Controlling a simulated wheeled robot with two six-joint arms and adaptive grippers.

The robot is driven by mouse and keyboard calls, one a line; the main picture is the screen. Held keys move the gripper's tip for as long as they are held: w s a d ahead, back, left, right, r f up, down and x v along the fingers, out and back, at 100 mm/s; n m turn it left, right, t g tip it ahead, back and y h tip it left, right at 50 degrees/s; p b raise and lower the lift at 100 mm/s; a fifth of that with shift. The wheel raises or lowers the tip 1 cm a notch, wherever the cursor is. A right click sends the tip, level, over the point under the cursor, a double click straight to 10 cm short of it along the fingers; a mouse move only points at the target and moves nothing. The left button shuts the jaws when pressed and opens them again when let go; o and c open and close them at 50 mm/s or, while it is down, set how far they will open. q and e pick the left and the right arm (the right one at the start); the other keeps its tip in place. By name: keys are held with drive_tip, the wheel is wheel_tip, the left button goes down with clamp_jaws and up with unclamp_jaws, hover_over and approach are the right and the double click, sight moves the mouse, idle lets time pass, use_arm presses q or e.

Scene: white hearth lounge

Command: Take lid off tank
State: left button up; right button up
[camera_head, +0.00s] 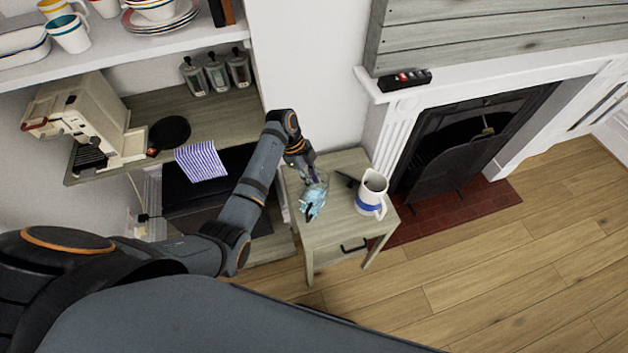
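A small pale blue, see-through object (313,199) with a dark part sits on the small side table (330,228). I cannot tell whether it is the tank, its lid or both. My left gripper (308,178) reaches down over it from above, at or very close to its top. The fingers are small and overlap the object, so I cannot tell whether they are open or shut, or touching it. My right gripper is not in view.
A white pitcher with a blue band (371,194) stands close right of the blue object. A cream coffee machine (82,115), dark pan (169,132) and striped cloth (202,161) are on the left shelf unit. The fireplace (470,140) stands right; the wooden floor (500,270) is clear.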

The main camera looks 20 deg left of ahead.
use_arm(q)
clamp_jaws()
drive_tip(key=o, duration=1.5)
unclamp_jaws()
drive_tip(key=shift+o, duration=0.2)
